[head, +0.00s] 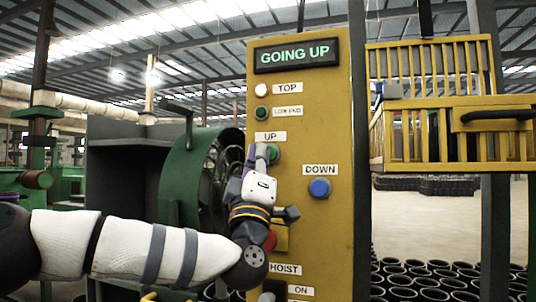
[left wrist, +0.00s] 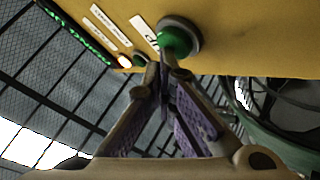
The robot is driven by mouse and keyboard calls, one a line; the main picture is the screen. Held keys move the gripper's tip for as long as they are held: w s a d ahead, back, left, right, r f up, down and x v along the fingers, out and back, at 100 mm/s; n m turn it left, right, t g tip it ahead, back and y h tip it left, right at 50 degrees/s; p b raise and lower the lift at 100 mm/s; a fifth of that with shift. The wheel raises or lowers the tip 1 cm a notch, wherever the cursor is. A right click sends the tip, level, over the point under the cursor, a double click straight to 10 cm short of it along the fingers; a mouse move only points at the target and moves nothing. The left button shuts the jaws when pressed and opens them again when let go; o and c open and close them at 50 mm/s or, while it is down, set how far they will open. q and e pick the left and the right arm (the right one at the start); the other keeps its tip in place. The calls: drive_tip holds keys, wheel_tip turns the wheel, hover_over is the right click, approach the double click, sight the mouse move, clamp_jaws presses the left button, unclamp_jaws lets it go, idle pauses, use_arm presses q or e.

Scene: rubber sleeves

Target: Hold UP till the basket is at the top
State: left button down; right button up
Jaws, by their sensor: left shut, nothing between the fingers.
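A yellow control panel (head: 330,215) stands in front of me, with a display (head: 295,55) reading GOING UP. The green UP button (head: 274,153) has the fingertips of my left gripper (head: 260,152) at it; the green button (left wrist: 176,40) also shows at the fingertips in the left wrist view. My left gripper is shut with nothing in it. The blue DOWN button (head: 319,188) is to the right. The TOP lamp (head: 261,89) is whitish. The yellow slatted basket (head: 430,150) hangs right of the panel. My right gripper is not in view.
A red button (head: 270,240) is partly hidden behind my left wrist. A dark green fan housing (head: 185,165) stands close left of the panel. Several black rubber sleeves (head: 420,280) cover the floor at lower right.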

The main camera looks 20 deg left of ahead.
use_arm(q)
drive_tip(key=shift+s, duration=0.1)
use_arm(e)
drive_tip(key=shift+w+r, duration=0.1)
use_arm(q)
drive_tip(key=shift+s+p, duration=0.35)
drive_tip(key=shift+s, duration=0.3)
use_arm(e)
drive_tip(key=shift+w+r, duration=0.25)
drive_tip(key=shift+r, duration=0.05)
use_arm(q)
drive_tip(key=s+p, duration=0.2)
drive_tip(key=s, duration=0.3)
drive_tip(key=shift+a, duration=0.15)
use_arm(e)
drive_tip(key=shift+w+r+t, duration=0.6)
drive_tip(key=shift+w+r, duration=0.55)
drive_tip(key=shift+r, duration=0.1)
